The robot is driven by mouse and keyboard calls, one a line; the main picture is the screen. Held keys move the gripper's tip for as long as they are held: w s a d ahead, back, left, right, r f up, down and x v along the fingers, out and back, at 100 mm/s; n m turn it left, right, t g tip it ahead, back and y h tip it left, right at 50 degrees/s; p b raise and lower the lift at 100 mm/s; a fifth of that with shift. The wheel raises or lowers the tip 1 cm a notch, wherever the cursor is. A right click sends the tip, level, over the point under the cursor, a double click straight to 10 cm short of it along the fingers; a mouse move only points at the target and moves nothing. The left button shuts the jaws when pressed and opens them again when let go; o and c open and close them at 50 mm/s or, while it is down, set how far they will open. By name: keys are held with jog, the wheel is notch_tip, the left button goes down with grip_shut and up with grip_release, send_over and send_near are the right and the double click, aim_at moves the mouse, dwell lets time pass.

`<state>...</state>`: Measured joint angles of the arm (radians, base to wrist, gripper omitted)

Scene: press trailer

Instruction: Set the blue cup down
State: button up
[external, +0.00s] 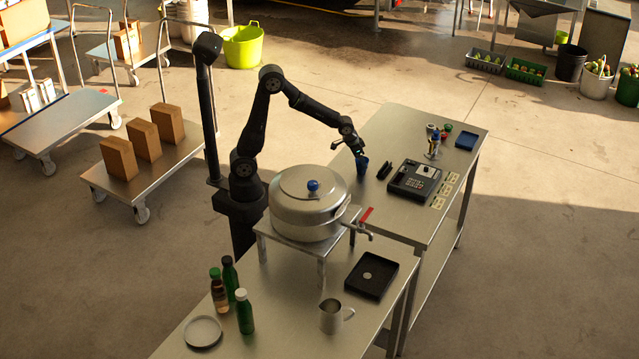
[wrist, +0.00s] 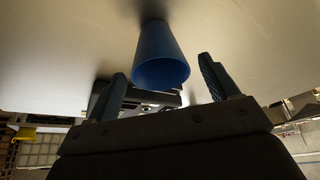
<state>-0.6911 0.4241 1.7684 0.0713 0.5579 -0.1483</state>
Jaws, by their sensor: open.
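The blue cup (external: 362,165) stands upright on the far steel table (external: 392,130), near its left edge. In the wrist view the blue cup (wrist: 160,58) is just ahead of my fingers, its rim toward the camera. My gripper (external: 358,151) is at the cup's upper left in the external view. In the wrist view my gripper (wrist: 160,80) is open, with one finger on each side of the cup and gaps between. The fingers do not touch the cup there. The cup's base appears to rest on the table surface.
A large steel pot (external: 308,215) on a stand is in front. A blue tray (external: 466,141) lies at the far end. Bare tabletop lies behind the cup.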

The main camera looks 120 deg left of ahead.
jog(key=v, duration=1)
jog(key=x, duration=1.2)
jog(key=shift+r, duration=1.15)
jog(key=shift+f, duration=0.1)
